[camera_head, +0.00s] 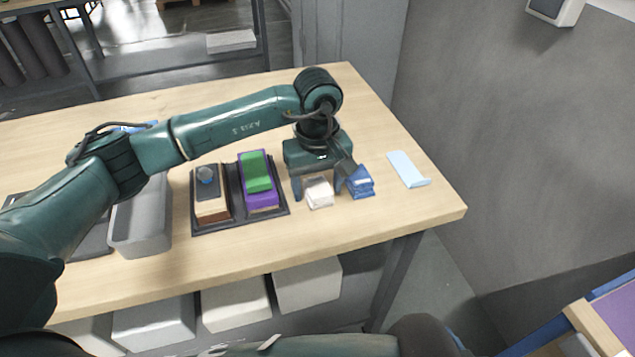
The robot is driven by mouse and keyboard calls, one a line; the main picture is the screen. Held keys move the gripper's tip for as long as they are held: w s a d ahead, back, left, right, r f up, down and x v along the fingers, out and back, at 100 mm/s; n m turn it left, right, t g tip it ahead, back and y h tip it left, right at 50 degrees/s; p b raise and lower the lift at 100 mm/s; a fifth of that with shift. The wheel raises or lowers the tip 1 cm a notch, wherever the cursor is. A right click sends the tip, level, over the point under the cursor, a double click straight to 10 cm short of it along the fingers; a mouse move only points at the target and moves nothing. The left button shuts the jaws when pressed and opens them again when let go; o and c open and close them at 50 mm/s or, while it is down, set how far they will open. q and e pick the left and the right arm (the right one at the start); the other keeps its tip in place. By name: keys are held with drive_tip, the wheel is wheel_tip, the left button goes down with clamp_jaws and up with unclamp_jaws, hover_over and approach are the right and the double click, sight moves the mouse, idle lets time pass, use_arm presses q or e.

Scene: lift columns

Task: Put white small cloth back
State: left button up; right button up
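A small white folded cloth (319,193) lies on the wooden table, right of the dark tray. My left gripper (321,184) points down over it. Its fingers are spread, one to the left of the white cloth and one to the right, between it and a blue folded cloth (361,183). The gripper looks open, and I cannot tell if either finger touches the cloth. My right gripper does not show.
The dark tray (238,217) holds a brown block item (211,205) and a green-and-purple item (257,180). A grey bin (143,232) stands left of it. A light blue flat item (407,169) lies at the right. White bins (235,304) sit below the table (330,226).

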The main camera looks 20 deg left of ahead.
sight(317, 186)
use_arm(q)
drive_tip(key=shift+o, duration=0.5)
drive_tip(key=shift+r, duration=0.1)
drive_tip(key=shift+r, duration=0.25)
wheel_tip(317, 186, up, 12)
drive_tip(key=shift+f, duration=0.2)
drive_tip(key=shift+s, duration=0.1)
